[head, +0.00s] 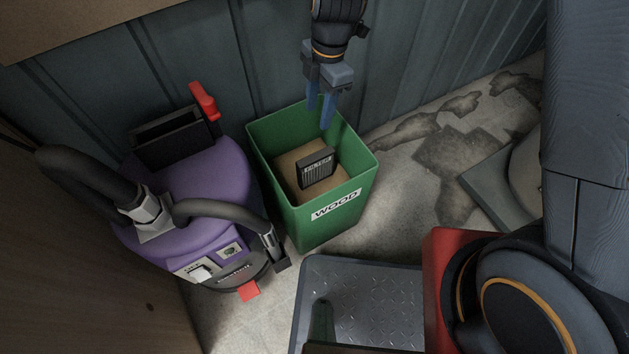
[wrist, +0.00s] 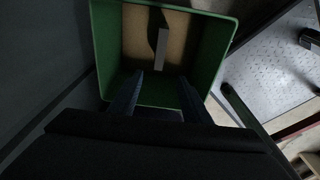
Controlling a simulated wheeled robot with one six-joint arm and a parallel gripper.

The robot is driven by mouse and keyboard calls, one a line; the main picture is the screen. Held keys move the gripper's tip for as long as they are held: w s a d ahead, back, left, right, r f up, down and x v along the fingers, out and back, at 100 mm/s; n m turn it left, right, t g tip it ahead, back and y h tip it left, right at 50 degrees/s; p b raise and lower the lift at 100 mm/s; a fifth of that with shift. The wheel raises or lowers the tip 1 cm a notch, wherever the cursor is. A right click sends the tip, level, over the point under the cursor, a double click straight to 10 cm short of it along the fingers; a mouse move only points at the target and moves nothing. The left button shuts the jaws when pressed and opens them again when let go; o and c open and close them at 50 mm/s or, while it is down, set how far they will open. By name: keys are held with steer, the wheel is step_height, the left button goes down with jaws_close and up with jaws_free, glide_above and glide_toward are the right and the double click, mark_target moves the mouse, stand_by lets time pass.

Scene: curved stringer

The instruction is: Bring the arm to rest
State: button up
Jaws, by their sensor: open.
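My gripper (head: 321,112) is open and empty, pointing down above the back part of a green bin labelled WOOD (head: 344,212). Its two blue fingers also show in the wrist view (wrist: 156,92), over the rim of the green bin (wrist: 207,50). A small dark block with a pale striped face (head: 316,168) stands inside the bin on its tan bottom. The block also shows in the wrist view (wrist: 161,48), apart from the fingers.
A purple vacuum cleaner (head: 190,200) with a dark hose stands left of the bin. A blue-grey panelled wall (head: 230,60) rises behind. My grey tread-plate deck (head: 370,295) is in front. Stained concrete floor (head: 420,190) lies open to the right of the bin.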

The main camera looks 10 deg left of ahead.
steer(key=shift+r, duration=0.7)
steer(key=s+d+r+m, duration=0.8)
steer(key=r+m, duration=0.2)
steer(key=m, duration=0.1)
steer(key=s+d+r+m, duration=0.7)
steer(key=s+r+m, duration=0.2)
steer(key=r+m, duration=0.2)
steer(key=d+r+m+h+p, duration=0.1)
steer(key=d+r+m+p, duration=0.2)
steer(key=d+r+p, duration=0.6)
steer(key=shift+w+d+r+t+p, duration=0.15)
steer(key=shift+d+r+t+p, duration=0.35)
steer(key=shift+p, duration=4.8)
steer(key=shift+a, duration=0.1)
